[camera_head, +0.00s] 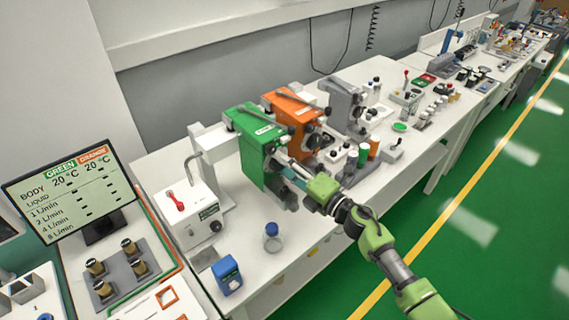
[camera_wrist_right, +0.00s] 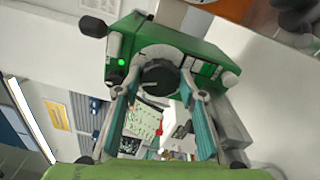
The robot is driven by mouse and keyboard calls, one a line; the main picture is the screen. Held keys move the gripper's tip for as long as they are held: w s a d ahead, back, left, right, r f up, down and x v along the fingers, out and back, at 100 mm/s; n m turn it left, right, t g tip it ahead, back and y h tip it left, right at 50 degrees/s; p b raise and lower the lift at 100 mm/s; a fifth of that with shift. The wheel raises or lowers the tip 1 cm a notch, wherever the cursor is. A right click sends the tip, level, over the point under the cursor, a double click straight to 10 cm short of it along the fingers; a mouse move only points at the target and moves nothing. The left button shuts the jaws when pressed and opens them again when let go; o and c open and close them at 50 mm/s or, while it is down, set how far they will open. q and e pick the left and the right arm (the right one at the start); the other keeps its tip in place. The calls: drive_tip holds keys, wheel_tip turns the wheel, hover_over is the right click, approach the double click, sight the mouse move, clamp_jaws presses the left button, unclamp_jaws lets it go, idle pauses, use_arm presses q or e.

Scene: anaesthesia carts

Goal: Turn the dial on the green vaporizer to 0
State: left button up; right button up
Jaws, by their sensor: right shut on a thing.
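The green vaporizer (camera_head: 250,152) stands on the white bench, left of the orange one. It also shows in the right wrist view (camera_wrist_right: 190,45). Its dark round dial (camera_wrist_right: 160,74) faces my right gripper, with a pale ring around it. My right gripper (camera_head: 288,167) reaches in from the lower right to the vaporizer's front. In the wrist view its two teal-padded fingers (camera_wrist_right: 158,88) stand on either side of the dial and are shut on it. The dial's numbers are too small to read. My left gripper is not in view.
An orange vaporizer (camera_head: 287,108) and a grey one (camera_head: 343,100) stand close to the right. A white device with a red lever (camera_head: 188,212) stands to the left. A glass bottle (camera_head: 272,238) and a blue box (camera_head: 228,275) stand in front. A screen (camera_head: 75,190) is at far left.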

drive_tip(key=shift+f+m, duration=0.1)
drive_tip(key=shift+m, duration=1.1)
drive_tip(key=o, duration=1.1)
drive_tip(key=v, duration=1.2)
